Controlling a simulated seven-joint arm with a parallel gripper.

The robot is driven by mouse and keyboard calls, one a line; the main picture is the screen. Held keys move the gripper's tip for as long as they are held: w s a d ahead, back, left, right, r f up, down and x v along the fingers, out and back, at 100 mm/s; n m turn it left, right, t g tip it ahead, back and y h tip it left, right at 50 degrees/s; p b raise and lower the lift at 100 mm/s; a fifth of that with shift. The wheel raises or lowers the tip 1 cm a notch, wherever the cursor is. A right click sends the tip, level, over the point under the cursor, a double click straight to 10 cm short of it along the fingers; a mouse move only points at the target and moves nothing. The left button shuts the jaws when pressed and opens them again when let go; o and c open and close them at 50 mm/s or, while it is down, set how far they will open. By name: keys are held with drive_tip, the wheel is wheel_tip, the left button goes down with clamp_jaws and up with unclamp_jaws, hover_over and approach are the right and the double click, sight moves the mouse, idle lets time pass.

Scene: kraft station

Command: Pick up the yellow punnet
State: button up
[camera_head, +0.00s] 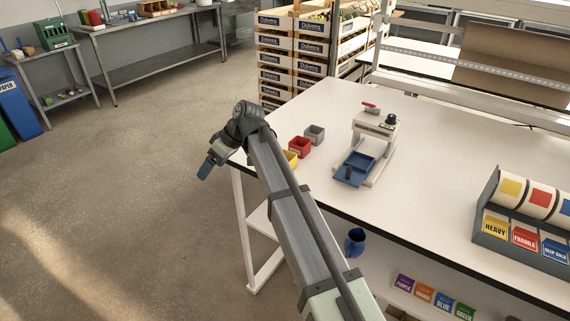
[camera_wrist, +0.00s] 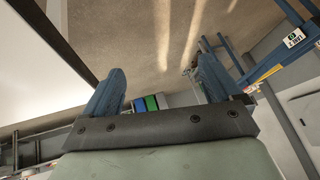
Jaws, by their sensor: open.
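The yellow punnet (camera_head: 291,158) sits near the left end of the white table. My arm hides much of it in the head view. A red punnet (camera_head: 300,147) and a grey punnet (camera_head: 315,134) stand beside it in a slanting row. My gripper (camera_head: 205,171) hangs off the left end of the table, over the floor, to the left of the yellow punnet and apart from it. In the wrist view my gripper's two blue fingers (camera_wrist: 160,92) stand wide apart with nothing between them. The yellow punnet does not show in the wrist view.
A sealing machine with a blue tray (camera_head: 354,169) stands right of the punnets. A rack of label rolls (camera_head: 528,205) is at the table's right. Stacked crates (camera_head: 290,60) stand behind. The white table (camera_head: 420,190) is clear between the machine and rack.

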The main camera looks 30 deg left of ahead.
drive_tip(key=w+d+r+m+t, duration=0.1)
drive_tip(key=w+d+r, duration=0.35)
drive_tip(key=d, duration=0.25)
drive_tip(key=w+d+r+t+h, duration=0.1)
drive_tip(key=w+d+r+t, duration=0.1)
drive_tip(key=w+d+r, duration=0.3)
drive_tip(key=w+d+r+m+t, duration=0.1)
drive_tip(key=w+d+r, duration=0.2)
drive_tip(key=w+d, duration=0.35)
drive_tip(key=f, duration=0.2)
drive_tip(key=s+a+f, duration=0.1)
drive_tip(key=f, duration=0.4)
drive_tip(key=shift+s+a+f, duration=0.2)
drive_tip(key=shift+s+f, duration=0.1)
drive_tip(key=shift+f, duration=0.1)
drive_tip(key=shift+d+x, duration=0.15)
drive_tip(key=shift+x, duration=1.15)
drive_tip(key=shift+d+x, duration=0.15)
drive_tip(key=shift+x, duration=1.15)
drive_tip(key=shift+s+f, duration=0.1)
drive_tip(key=shift+s, duration=0.05)
drive_tip(key=shift+c, duration=0.3)
drive_tip(key=c, duration=1)
